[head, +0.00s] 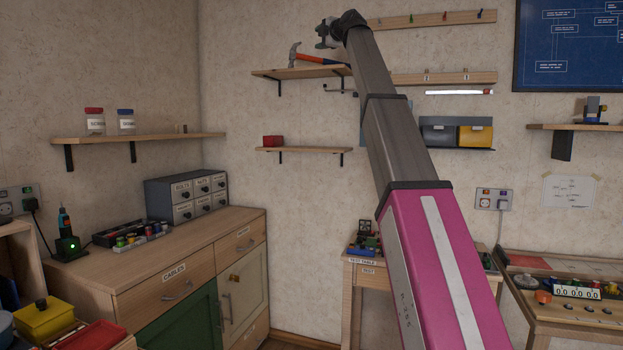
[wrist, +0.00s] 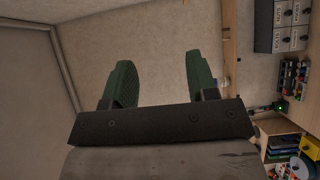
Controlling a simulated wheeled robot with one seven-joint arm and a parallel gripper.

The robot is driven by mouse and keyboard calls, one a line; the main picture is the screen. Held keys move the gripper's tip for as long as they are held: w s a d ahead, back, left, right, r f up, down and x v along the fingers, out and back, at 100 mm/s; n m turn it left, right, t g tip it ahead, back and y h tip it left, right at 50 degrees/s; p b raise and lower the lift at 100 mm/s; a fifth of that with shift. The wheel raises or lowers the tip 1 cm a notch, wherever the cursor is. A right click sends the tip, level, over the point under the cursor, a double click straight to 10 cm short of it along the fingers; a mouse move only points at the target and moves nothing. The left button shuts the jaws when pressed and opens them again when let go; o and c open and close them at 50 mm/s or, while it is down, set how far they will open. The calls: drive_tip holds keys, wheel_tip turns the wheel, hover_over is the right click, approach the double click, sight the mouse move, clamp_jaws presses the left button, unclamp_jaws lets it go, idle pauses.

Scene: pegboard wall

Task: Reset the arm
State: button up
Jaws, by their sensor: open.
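My arm stretches up and away through the middle of the head view, magenta at its near end and grey further out. My gripper (head: 325,37) is at its far end near the top. It overlaps the shelf area with the hammer in the picture; I cannot tell the depth between them. In the wrist view my gripper (wrist: 160,75) shows two green fingers held wide apart. Nothing is between them, only bare wall behind.
A hammer (head: 318,60) lies on an upper shelf (head: 290,73). A wooden cabinet (head: 190,262) stands left, with a grey drawer unit (head: 186,196) on top. A small table (head: 362,272) stands partly behind my arm.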

drive_tip(key=w+d+f+m+g+h, duration=0.2)
drive_tip(key=f+m, duration=0.2)
drive_tip(key=f, duration=1.4)
drive_tip(key=w+d+f+m+g+h, duration=0.1)
drive_tip(key=w+f+m, duration=0.15)
drive_tip(key=f, duration=1.65)
drive_tip(key=s+d+f+m+g+h, duration=0.1)
drive_tip(key=s+d+f+m+g, duration=0.15)
drive_tip(key=f, duration=1.15)
drive_tip(key=s+d+f+m+g+h, duration=0.15)
drive_tip(key=s+f+m, duration=0.25)
drive_tip(key=f, duration=1.1)
drive_tip(key=s+d+f+m+g+h, duration=0.1)
drive_tip(key=s+d+f+m+g, duration=0.15)
drive_tip(key=s+f, duration=0.65)
drive_tip(key=s+d+f+m+g+h, duration=0.1)
drive_tip(key=s+f+m, duration=0.35)
drive_tip(key=f, duration=0.75)
drive_tip(key=s+d+f+m+g+h, duration=0.1)
drive_tip(key=s+d+f+g, duration=0.1)
drive_tip(key=s+f, duration=0.8)
drive_tip(key=s+d+f+m+g+h, duration=0.1)
drive_tip(key=s+d+f+m+g, duration=0.1)
drive_tip(key=s+f, duration=0.8)
drive_tip(key=shift+s+d+m, duration=0.5)
drive_tip(key=shift+s+m, duration=0.4)
drive_tip(key=shift+s, duration=0.35)
drive_tip(key=shift+g+h, duration=0.25)
